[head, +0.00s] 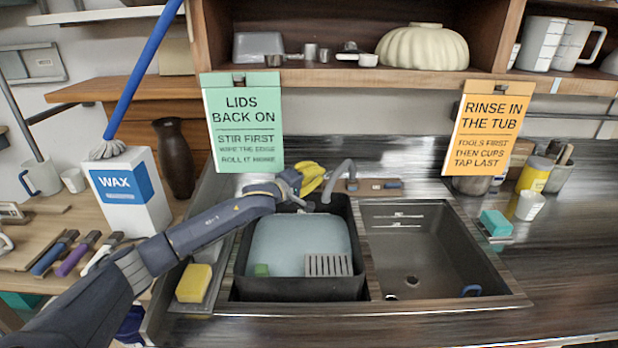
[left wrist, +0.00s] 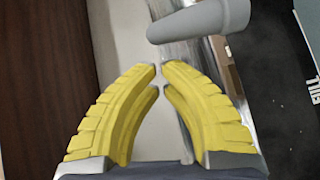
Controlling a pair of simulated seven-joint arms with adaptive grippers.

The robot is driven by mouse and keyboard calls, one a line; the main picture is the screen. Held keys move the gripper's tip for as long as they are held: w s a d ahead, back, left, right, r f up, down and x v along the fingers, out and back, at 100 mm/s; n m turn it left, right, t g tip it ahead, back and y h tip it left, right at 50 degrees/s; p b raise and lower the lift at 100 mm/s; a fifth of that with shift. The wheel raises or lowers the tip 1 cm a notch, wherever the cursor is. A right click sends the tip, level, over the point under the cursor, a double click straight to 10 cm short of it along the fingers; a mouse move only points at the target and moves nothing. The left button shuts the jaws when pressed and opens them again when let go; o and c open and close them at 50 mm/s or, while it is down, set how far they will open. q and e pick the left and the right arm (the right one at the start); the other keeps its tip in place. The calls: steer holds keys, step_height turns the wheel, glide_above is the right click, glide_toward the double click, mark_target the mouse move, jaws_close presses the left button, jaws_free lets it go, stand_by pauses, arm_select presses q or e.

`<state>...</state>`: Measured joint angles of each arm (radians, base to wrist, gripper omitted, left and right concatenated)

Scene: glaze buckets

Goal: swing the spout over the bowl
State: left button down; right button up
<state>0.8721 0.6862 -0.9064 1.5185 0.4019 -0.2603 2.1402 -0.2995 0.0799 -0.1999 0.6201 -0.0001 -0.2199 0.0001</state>
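The grey curved spout (head: 342,174) rises behind the sink and bends left, its end near the back rim of the black tub (head: 242,265) in the left sink place. My left gripper (head: 312,180) has yellow fingers and is just left of the spout. In the left wrist view its fingertips (left wrist: 160,75) nearly meet with nothing between them; the spout (left wrist: 200,20) is just beyond, apart from the tips in the picture. My right gripper is not in view.
A yellow sponge (head: 194,283) lies at left. A green sign (head: 245,125) and an orange sign (head: 490,128) hang from the shelf. The right basin has free room above it.

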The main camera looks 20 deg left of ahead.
arm_select(q)
steer(key=shift+x, duration=1.5)
steer(key=shift+d, duration=0.1)
